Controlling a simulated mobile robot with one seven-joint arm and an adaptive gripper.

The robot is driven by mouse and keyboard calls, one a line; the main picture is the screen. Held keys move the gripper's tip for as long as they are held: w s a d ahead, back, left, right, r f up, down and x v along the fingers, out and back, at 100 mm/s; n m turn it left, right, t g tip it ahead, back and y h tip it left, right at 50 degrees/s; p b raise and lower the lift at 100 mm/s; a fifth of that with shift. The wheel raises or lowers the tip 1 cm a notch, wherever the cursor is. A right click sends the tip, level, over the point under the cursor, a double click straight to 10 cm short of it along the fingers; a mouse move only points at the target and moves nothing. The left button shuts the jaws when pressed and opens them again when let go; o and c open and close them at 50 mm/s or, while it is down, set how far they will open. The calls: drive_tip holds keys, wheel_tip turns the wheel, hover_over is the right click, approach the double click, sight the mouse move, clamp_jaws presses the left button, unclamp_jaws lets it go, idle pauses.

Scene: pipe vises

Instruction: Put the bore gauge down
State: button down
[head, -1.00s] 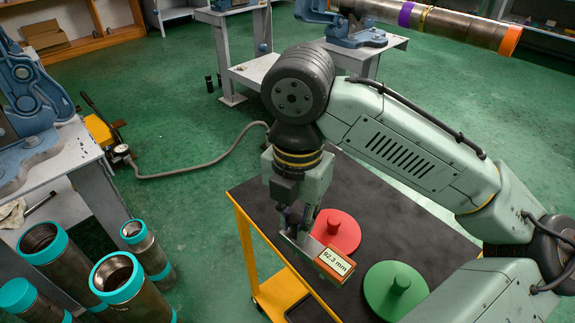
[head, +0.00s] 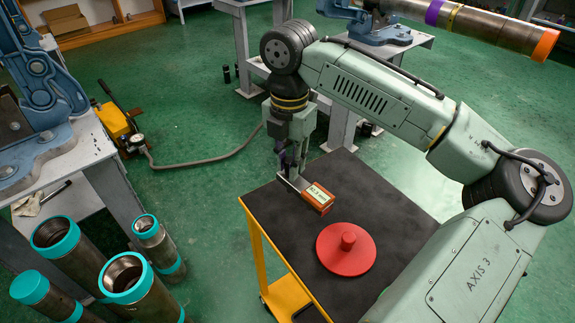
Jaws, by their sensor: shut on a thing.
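The bore gauge is a small orange-brown box (head: 318,198) with a pale display and a grey metal part at its left end. My gripper (head: 290,172) points down over the far left part of the black-topped trolley (head: 272,226) and is shut on the gauge by that grey part. The gauge is low over the black top. I cannot tell whether it touches the surface. The fingertips are small and partly dark in the view.
A red disc with a knob (head: 346,248) sits on the trolley, nearer than the gauge. The black top to the right of the gauge is clear. Teal-collared pipes (head: 128,280) stand at lower left. A yellow pump (head: 112,121) with a hose lies on the floor.

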drive_tip(key=shift+w+a, duration=0.25)
drive_tip(key=shift+w, duration=0.55)
drive_tip(key=shift+f, duration=1.8)
drive_tip(key=shift+f, duration=0.15)
drive_tip(key=c, duration=1.4)
unclamp_jaws()
wheel_tip(320, 180, up, 12)
drive_tip(key=shift+r, duration=0.15)
